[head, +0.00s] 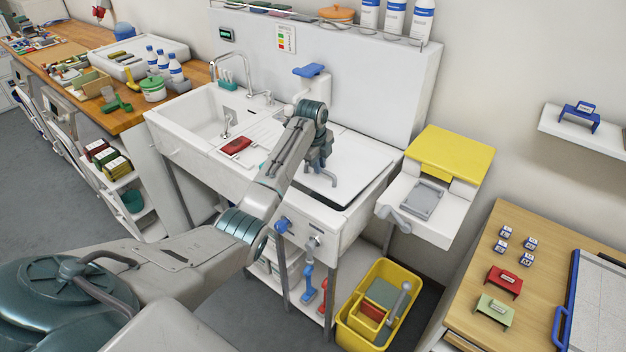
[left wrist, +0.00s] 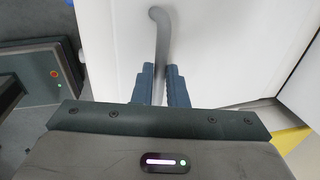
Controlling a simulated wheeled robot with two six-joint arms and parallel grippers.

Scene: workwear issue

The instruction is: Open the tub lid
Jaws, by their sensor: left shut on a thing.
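The white tub lid (head: 352,168) is a flat panel over the right part of the sink unit (head: 335,222). A dark gap shows along its right and front edge; I cannot tell how far it is raised. A grey bent handle (head: 322,176) stands at the lid's front left. My left gripper (head: 318,160) is at this handle, pointing down. In the left wrist view the handle (left wrist: 160,35) runs up between the two blue-grey fingers of the gripper (left wrist: 162,85), which are shut on it. The wrist hides part of the lid. My right gripper is not in view.
An open basin (head: 205,118) with a tap lies left of the lid. A red item (head: 236,146) lies between them. A white bin with a yellow lid (head: 450,153) stands close on the right. A yellow tub (head: 350,325) is on the floor below.

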